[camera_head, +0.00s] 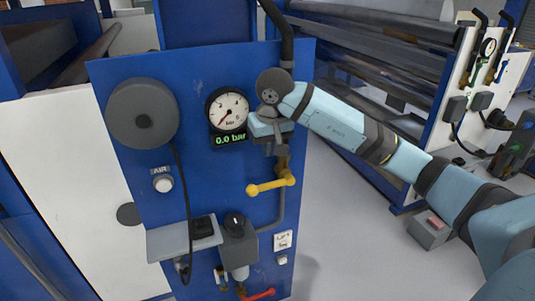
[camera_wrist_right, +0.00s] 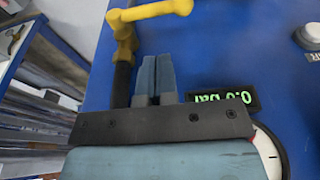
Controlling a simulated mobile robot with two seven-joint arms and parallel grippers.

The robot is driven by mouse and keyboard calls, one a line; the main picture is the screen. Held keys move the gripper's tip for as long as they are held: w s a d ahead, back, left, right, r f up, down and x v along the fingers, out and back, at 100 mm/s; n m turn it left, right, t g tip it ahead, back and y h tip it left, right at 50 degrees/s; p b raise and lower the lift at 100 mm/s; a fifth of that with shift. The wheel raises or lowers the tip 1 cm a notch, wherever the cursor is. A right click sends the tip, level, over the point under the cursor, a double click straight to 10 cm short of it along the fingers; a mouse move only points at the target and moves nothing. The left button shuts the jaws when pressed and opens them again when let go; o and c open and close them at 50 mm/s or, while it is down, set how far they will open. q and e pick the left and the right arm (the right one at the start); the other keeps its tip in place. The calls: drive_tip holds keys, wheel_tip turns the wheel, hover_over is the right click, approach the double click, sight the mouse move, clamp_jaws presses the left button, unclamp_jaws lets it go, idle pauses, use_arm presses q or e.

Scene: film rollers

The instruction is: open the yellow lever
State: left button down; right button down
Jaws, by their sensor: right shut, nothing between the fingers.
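The yellow lever (camera_head: 270,184) is on the blue panel (camera_head: 205,75), below and to the right of the pressure gauge. Its handle lies about level, reaching left from its pivot. In the right wrist view the lever (camera_wrist_right: 150,12) is at the top, with its yellow stem on a dark pipe. My right gripper (camera_head: 271,142) is just above the lever in the head view. In the right wrist view its fingers (camera_wrist_right: 156,60) are together and empty, pointing toward the lever but apart from it. The gripper hides part of the pipe. My left gripper is not in view.
The gauge (camera_head: 228,110) has a display reading 0.0 bar. A grey round part (camera_head: 143,114), a small shelf (camera_head: 185,240) and a red lever (camera_head: 258,294) are also on this panel. A machine with rollers (camera_head: 380,50) stands to the right, with grey floor between.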

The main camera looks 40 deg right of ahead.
sight(265, 186)
drive_tip(key=f, duration=0.3)
drive_tip(key=w+f+p, duration=0.1)
drive_tip(key=f, duration=0.3)
drive_tip(key=w+f+p, duration=0.1)
drive_tip(key=f, duration=0.2)
drive_tip(key=shift+d+f, duration=0.25)
drive_tip(key=shift+f, duration=0.1)
drive_tip(key=shift+w+f+p, duration=0.1)
drive_tip(key=shift+f+p, duration=0.2)
drive_tip(key=shift+f, duration=0.25)
